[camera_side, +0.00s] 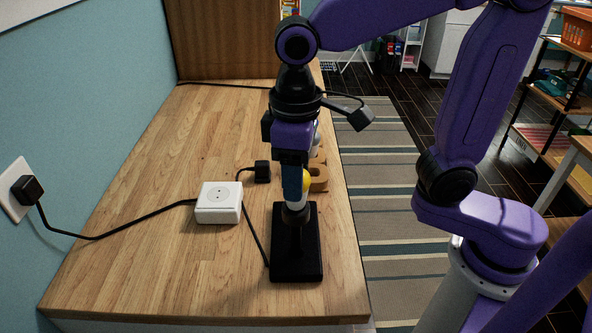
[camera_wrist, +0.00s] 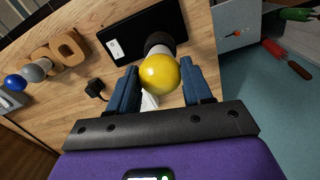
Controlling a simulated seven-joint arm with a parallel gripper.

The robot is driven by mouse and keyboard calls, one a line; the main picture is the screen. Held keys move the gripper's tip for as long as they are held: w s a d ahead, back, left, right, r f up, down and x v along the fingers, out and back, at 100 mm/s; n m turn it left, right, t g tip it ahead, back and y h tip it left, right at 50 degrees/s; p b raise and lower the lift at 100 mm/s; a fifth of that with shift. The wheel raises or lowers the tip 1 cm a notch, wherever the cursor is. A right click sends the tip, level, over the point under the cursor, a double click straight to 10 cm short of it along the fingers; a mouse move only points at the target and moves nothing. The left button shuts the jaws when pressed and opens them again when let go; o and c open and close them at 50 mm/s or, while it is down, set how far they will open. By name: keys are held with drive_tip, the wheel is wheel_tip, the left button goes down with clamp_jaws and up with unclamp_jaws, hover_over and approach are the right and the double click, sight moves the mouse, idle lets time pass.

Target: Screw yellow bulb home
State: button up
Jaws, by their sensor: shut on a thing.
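The yellow bulb (camera_wrist: 160,74) sits between the two blue fingers of my gripper (camera_wrist: 161,90) in the wrist view. In the side view the yellow bulb (camera_side: 304,186) shows partly behind a finger of my gripper (camera_side: 297,190), which points straight down. The bulb's white lower part is above the dark socket (camera_side: 295,215) on a black lamp base (camera_side: 297,265). The bulb looks upright and in line with the socket. How deep it sits in the socket I cannot tell. My gripper is shut on the bulb.
A white socket box (camera_side: 218,202) with a cord stands left of the lamp base. A black plug (camera_side: 262,171) lies behind it. A wooden holder (camera_wrist: 62,54) has a grey bulb (camera_wrist: 38,70) and a blue bulb (camera_wrist: 14,83) beside it. The wooden top's left front is clear.

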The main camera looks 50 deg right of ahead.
drive_tip(key=shift+r+m, duration=0.15)
drive_tip(key=shift+m, duration=0.35)
drive_tip(key=shift+m, duration=1.5)
drive_tip(key=shift+a+m, duration=0.1)
drive_tip(key=shift+m, duration=1.4)
drive_tip(key=m, duration=0.2)
drive_tip(key=shift+m, duration=0.4)
